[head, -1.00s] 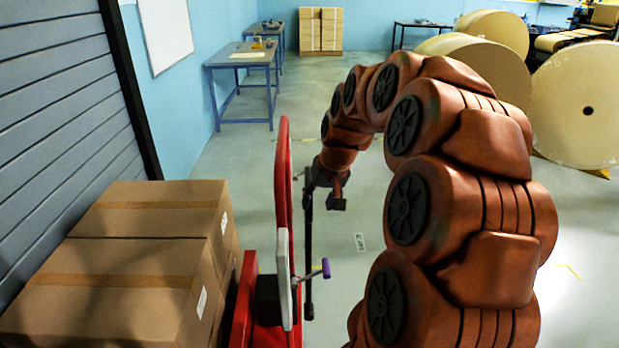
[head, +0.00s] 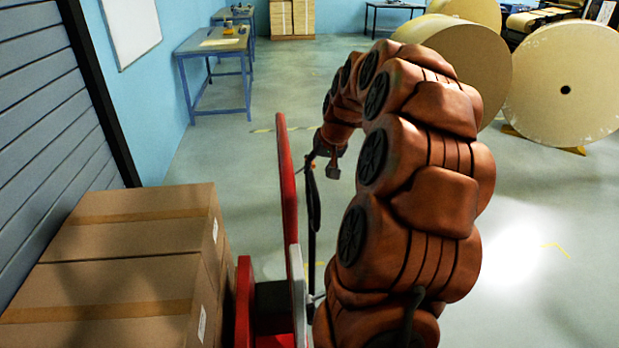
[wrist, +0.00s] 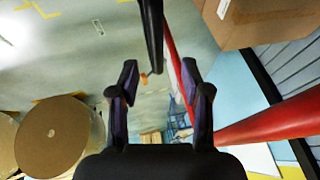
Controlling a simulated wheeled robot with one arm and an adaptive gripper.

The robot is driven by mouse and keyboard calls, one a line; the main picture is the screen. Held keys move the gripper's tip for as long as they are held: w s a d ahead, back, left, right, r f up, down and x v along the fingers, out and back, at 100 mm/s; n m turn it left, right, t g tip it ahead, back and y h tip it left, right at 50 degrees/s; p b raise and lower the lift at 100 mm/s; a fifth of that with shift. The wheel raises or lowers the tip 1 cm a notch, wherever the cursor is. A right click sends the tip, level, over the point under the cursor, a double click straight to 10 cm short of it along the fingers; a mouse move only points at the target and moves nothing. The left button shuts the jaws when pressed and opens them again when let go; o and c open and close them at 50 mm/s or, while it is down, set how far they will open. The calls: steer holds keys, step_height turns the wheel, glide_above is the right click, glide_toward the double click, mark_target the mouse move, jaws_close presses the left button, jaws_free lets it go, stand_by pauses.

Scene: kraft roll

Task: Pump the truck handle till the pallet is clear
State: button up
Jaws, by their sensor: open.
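The red truck (head: 287,190) stands at the lower middle of the head view, beside the stacked cartons. Its black handle (head: 312,215) rises near the upright red mast. My gripper (head: 328,165) is at the upper end of the handle. In the wrist view my gripper (wrist: 166,82) is open, and the black handle (wrist: 152,30) comes down from the top toward the gap between its fingers. I cannot tell whether they touch. The red mast (wrist: 265,122) crosses the right of the wrist view. The pallet under the cartons is hidden, so its height cannot be told.
Brown cartons (head: 140,220) stand at the left by a grey shutter (head: 45,100). A blue table (head: 213,45) is at the back left wall. Large paper rolls (head: 565,90) lie at the back right. The floor right of my arm is clear.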

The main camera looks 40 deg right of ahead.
mark_target(314, 182)
steer(key=x, duration=0.3)
steer(key=p+x, duration=0.1)
steer(key=x, duration=0.2)
steer(key=shift+d+f+p, duration=0.25)
steer(key=shift+f+p, duration=0.05)
steer(key=shift+f, duration=0.05)
jaws_close()
stand_by(0.4)
